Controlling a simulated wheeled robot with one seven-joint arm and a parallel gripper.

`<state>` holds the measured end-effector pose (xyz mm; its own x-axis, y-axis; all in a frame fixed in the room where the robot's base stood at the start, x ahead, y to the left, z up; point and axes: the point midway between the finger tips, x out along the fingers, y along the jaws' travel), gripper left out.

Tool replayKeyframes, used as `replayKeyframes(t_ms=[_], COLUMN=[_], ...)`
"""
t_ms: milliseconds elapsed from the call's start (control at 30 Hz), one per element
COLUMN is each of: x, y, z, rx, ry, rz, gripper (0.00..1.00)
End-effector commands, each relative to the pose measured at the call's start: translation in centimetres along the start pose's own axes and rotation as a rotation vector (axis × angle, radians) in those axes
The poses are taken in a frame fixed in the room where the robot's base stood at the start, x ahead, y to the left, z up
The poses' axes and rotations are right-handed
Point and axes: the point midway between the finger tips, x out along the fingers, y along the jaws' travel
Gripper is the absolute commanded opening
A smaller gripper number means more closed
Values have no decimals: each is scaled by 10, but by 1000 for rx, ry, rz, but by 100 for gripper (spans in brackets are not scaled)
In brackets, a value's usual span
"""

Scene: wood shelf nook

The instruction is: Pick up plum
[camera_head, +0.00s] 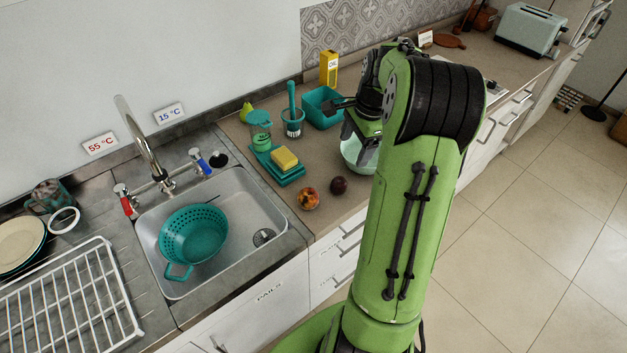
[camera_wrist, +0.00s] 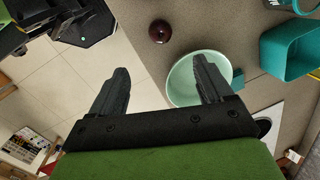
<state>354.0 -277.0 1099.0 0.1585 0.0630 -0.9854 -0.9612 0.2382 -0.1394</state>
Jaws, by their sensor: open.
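The plum (camera_head: 338,185) is small, round and dark purple. It lies on the brown counter, just right of a red-yellow fruit (camera_head: 309,198) and near the counter's front edge. In the wrist view the plum (camera_wrist: 159,31) is at top centre, beyond the fingertips. My gripper (camera_wrist: 160,85) is open and empty, with its two black fingers wide apart. In the head view my gripper (camera_head: 362,150) is over the pale green bowl, to the right of the plum and apart from it. My arm hides part of the bowl and counter there.
The pale bowl (camera_head: 352,158) is under my gripper; it also shows in the wrist view (camera_wrist: 187,82). A teal scale with a yellow sponge (camera_head: 285,159) is behind the plum. A teal bin (camera_head: 322,108) stands further back. The sink (camera_head: 245,190) with a teal colander (camera_head: 193,234) is left.

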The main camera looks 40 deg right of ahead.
Motion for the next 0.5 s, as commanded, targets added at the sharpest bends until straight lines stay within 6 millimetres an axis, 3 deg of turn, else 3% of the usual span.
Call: replayKeyframes(t_ms=[300, 500], x=[78, 106], y=[1, 1], z=[1, 1], rx=[-2, -3], ry=[-3, -1], rz=[5, 3], gripper=[80, 80])
